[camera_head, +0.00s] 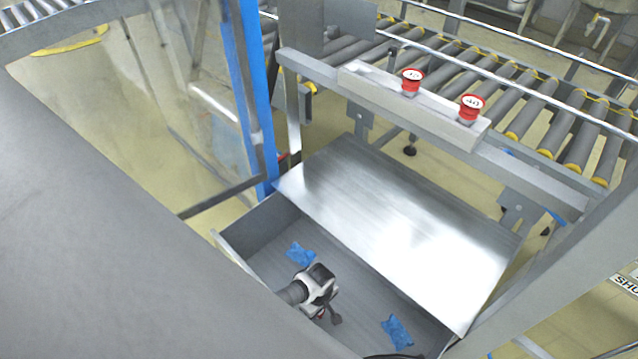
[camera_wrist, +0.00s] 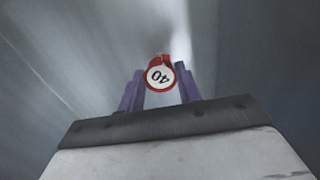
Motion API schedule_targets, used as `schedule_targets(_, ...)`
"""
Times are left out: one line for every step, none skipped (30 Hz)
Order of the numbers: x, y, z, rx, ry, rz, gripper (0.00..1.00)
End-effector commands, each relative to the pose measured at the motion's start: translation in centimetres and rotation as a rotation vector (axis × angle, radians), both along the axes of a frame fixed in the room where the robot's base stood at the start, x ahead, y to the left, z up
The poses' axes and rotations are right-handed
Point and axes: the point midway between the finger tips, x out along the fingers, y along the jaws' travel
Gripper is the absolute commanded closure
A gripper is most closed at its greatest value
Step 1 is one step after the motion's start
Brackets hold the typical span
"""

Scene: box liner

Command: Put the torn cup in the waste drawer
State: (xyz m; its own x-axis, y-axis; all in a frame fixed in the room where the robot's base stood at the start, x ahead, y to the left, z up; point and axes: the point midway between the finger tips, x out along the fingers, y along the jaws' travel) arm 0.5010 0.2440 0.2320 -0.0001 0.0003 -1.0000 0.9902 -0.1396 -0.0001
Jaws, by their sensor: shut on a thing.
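My gripper (camera_head: 330,314) is over or inside the open grey waste drawer (camera_head: 232,256), seen in the head view; its height above the floor of the drawer is hard to tell. In the wrist view my gripper's purple fingers (camera_wrist: 160,92) are shut on a red cup (camera_wrist: 160,76) with a round white face marked 40. Whether it is torn cannot be made out. In the head view the cup is mostly hidden by my gripper.
Blue crumpled scraps (camera_head: 300,254) lie in the drawer, with another scrap (camera_head: 397,332) nearer its right end. A shiny metal top (camera_head: 400,230) borders the drawer behind. Two red cups, one left (camera_head: 411,82) and one right (camera_head: 470,108), sit on a beam. A roller conveyor (camera_head: 480,75) runs beyond.

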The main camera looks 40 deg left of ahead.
Motion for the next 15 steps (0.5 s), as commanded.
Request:
schedule_targets(-0.04,0.04,-0.25,0.001,0.002,-0.001,1.00)
schedule_targets(-0.04,0.03,-0.17,0.000,0.001,0.000,0.62)
schedule_targets(-0.04,0.02,-0.15,0.000,0.001,0.000,0.57)
schedule_targets(-0.04,0.01,-0.15,0.000,0.001,0.000,0.53)
schedule_targets(-0.04,0.01,-0.15,0.000,0.001,0.000,0.49)
schedule_targets(-0.03,-0.01,-0.14,0.000,0.001,0.000,0.44)
schedule_targets(-0.03,-0.01,-0.14,0.000,0.001,0.000,0.44)
schedule_targets(-0.03,-0.01,-0.14,0.000,0.001,0.000,0.44)
schedule_targets(-0.02,-0.01,-0.14,0.000,0.001,0.000,0.44)
schedule_targets(-0.02,-0.01,-0.13,0.000,0.001,0.000,0.44)
schedule_targets(-0.02,-0.01,-0.13,0.000,0.001,0.000,0.44)
schedule_targets(-0.02,-0.02,-0.13,0.000,0.001,0.000,0.44)
schedule_targets(-0.02,-0.02,-0.12,0.000,0.001,0.000,0.44)
schedule_targets(-0.01,-0.02,-0.10,0.000,0.000,0.000,0.44)
schedule_targets(0.00,-0.03,0.00,-0.001,0.000,0.001,0.44)
